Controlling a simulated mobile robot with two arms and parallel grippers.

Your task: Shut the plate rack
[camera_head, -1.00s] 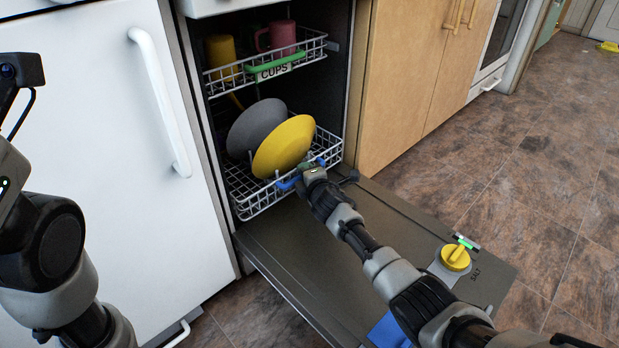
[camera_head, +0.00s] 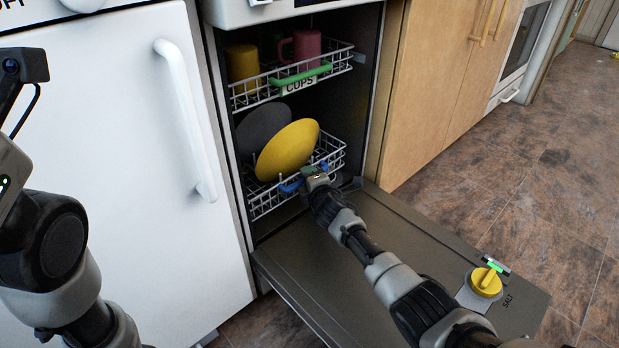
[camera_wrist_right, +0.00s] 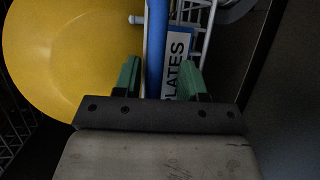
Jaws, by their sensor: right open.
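The plate rack (camera_head: 262,209) is the lower white wire basket in the open dishwasher. It sits mostly inside the opening and holds a yellow plate (camera_head: 287,150) and a dark grey plate (camera_head: 262,130). Its blue handle (camera_head: 291,186) is at the front. My right gripper (camera_head: 312,172) is at this handle. In the right wrist view, the blue handle (camera_wrist_right: 158,45) runs between the open green fingers (camera_wrist_right: 158,75), beside a "PLATES" label (camera_wrist_right: 178,55). I cannot tell whether the fingers touch it. My left arm shows at the left, but its gripper is out of view.
The dishwasher door (camera_head: 400,245) is folded down below my right arm, with a yellow salt cap (camera_head: 486,282) on it. The upper cups rack (camera_head: 250,95) holds a yellow mug (camera_head: 243,64) and a red mug (camera_head: 305,46). A white fridge-like door (camera_head: 110,150) stands left, wooden cabinets (camera_head: 440,80) right.

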